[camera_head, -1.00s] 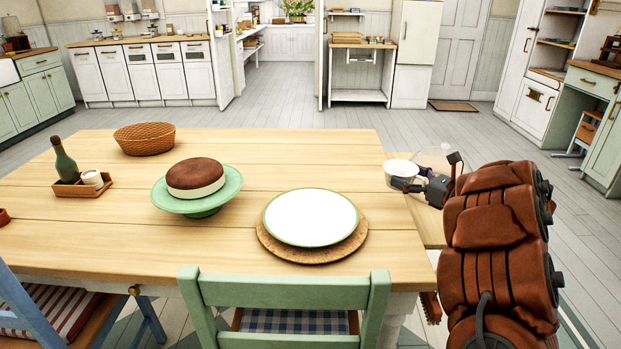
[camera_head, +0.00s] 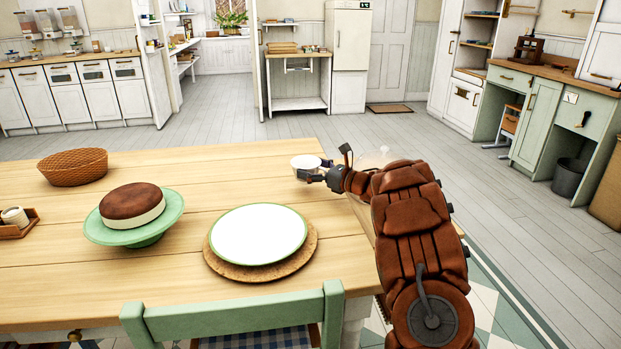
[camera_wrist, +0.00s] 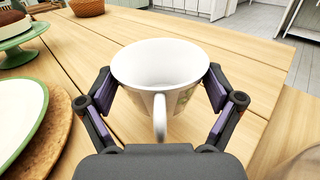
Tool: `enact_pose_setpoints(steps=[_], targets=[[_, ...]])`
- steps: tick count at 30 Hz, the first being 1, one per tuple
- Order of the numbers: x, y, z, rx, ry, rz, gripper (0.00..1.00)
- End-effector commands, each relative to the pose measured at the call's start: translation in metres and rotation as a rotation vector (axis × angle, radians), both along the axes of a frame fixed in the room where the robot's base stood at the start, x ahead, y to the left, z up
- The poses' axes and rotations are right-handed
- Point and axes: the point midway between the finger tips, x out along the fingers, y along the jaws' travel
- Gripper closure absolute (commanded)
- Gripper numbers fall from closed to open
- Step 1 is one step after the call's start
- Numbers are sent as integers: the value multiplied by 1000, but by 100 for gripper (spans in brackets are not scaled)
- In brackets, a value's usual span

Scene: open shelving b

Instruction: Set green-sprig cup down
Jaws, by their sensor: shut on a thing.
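My gripper (camera_wrist: 162,90) is shut on a white cup (camera_wrist: 158,84), with one finger on each side of it. The cup is upright, and its handle faces my wrist. A bit of printed pattern with green shows on its side in the wrist view; most of the print is hidden. In the head view the cup (camera_head: 304,161) is over the far right part of the wooden table (camera_head: 240,165), partly hidden by my gripper (camera_head: 312,172). I cannot tell whether its base touches the tabletop.
A white plate with a green rim (camera_head: 258,234) lies on a woven mat (camera_head: 222,262) nearer the front. A cake (camera_head: 132,201) sits on a green stand (camera_head: 160,230). A wicker basket (camera_head: 72,167) is at the far left. The tabletop between basket and cup is clear.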

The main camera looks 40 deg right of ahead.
Motion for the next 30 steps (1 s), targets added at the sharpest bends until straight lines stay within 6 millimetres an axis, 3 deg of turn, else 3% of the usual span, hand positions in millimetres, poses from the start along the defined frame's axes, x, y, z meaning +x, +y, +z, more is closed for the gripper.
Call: enact_pose_setpoints(steps=[5,14,29,30], targets=[[6,1,-3,1,-2,0,50],[5,0,-36,4,1,-2,50],[5,0,-40,0,0,-2,50],[5,0,-40,0,0,-1,8]])
